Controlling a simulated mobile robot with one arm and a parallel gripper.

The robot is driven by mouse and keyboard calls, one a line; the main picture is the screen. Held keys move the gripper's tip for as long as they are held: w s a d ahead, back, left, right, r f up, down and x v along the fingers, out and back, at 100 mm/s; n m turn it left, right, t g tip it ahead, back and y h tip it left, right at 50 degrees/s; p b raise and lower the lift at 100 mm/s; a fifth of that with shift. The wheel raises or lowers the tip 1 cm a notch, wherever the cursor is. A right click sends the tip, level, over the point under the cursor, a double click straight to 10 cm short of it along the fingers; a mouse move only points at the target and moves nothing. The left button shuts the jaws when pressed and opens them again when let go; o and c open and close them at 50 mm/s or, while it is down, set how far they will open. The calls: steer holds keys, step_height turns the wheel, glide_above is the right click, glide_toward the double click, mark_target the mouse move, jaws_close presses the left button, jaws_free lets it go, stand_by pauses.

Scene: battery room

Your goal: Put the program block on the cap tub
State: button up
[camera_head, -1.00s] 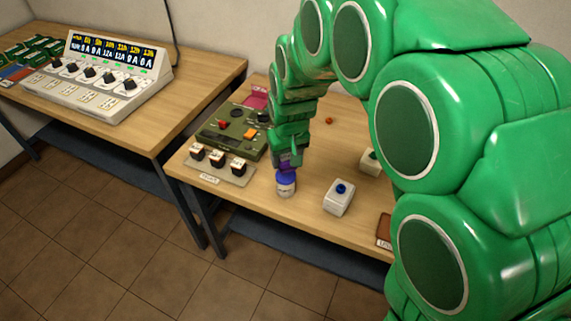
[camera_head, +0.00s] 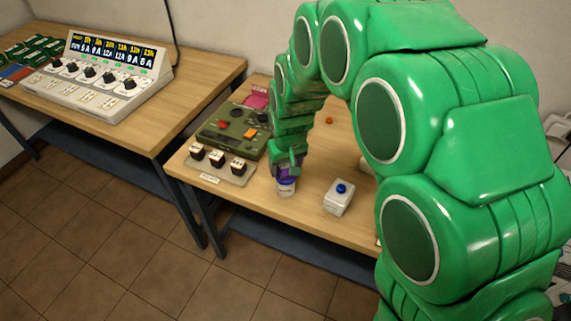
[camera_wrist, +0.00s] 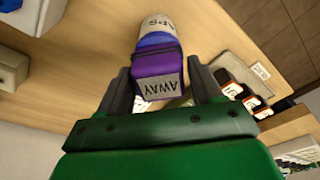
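The program block (camera_wrist: 160,66) is purple with a grey face reading "AWAY". It sits on the blue lid (camera_wrist: 156,41) of the white cap tub (camera_wrist: 155,26). In the head view the tub (camera_head: 286,190) stands near the front edge of the right table, with the block (camera_head: 288,173) on top, partly covered by my fingers. My gripper (camera_wrist: 160,75) is around the block, one finger on each side, with narrow gaps visible. It looks open. It comes down from above in the head view (camera_head: 287,167).
A grey box with a blue button (camera_head: 339,198) stands right of the tub. To the left are a tray of three dark blocks (camera_head: 217,162) and an olive console (camera_head: 233,131). A control panel (camera_head: 97,77) is on the left table. My arm hides the table's right side.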

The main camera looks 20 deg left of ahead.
steer(key=shift+o, duration=1.1)
step_height(320, 180, up, 12)
steer(key=s+d, duration=0.1)
steer(key=shift+d+r, duration=0.15)
steer(key=shift+s, duration=0.1)
